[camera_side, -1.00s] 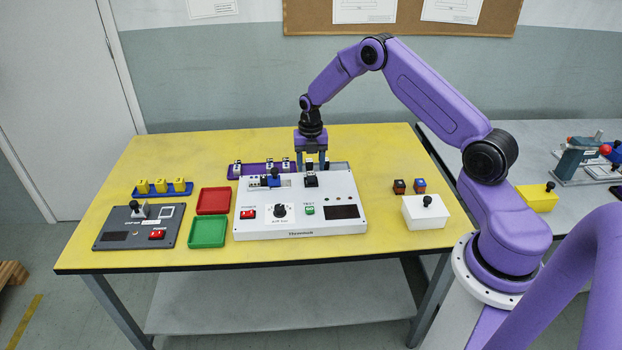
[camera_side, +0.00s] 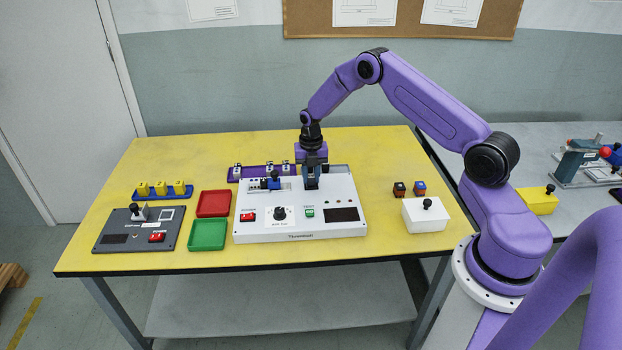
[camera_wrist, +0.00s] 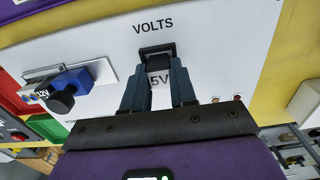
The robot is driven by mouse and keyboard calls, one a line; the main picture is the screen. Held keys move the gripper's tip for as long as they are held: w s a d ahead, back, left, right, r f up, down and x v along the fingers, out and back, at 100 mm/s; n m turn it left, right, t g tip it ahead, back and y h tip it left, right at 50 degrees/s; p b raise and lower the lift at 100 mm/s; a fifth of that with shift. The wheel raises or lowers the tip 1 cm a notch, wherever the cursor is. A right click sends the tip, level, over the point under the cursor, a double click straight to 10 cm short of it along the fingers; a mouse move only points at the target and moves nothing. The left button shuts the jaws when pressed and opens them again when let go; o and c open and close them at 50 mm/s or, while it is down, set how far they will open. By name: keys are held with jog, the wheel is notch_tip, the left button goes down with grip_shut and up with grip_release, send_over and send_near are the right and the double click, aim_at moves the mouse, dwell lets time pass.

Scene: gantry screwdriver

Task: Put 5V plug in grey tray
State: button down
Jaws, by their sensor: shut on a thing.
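The 5V plug (camera_wrist: 159,79) is a white block with a black end and a "5V" label. In the wrist view it is between my fingers, at the "VOLTS" marking on the white panel box (camera_side: 345,195). My gripper (camera_side: 311,184) is shut on the plug, low over the box's top, and the fingers (camera_wrist: 158,68) hide its sides. I cannot tell how deep it sits in the box.
A purple rack (camera_side: 247,170) with several small plugs stands behind the box. A dark grey box (camera_side: 120,238) stands far left, a white knobbed box (camera_side: 426,214) right.

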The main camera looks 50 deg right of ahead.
jog(key=shift+r, duration=0.1)
jog(key=shift+r, duration=0.6)
jog(key=s+a+r, duration=0.3)
jog(key=s+r, duration=0.9)
jog(key=s, duration=0.1)
jog(key=w+d+f+m, duration=0.1)
jog(key=d+f+m, duration=0.3)
jog(key=d, duration=0.9)
jog(key=shift+m, duration=0.3)
jog(key=w+d+f, duration=0.2)
jog(key=w, duration=0.1)
jog(key=w+d+f, duration=0.2)
jog(key=w+f, duration=0.1)
jog(key=w, duration=0.1)
jog(key=w+d+f, duration=0.2)
jog(key=w+f, duration=0.1)
jog(key=w, duration=0.1)
jog(key=shift+f, duration=0.1)
jog(key=shift+w+d+f, duration=0.3)
jog(key=shift+w+f, duration=0.4)
jog(key=shift+f, duration=1.55)
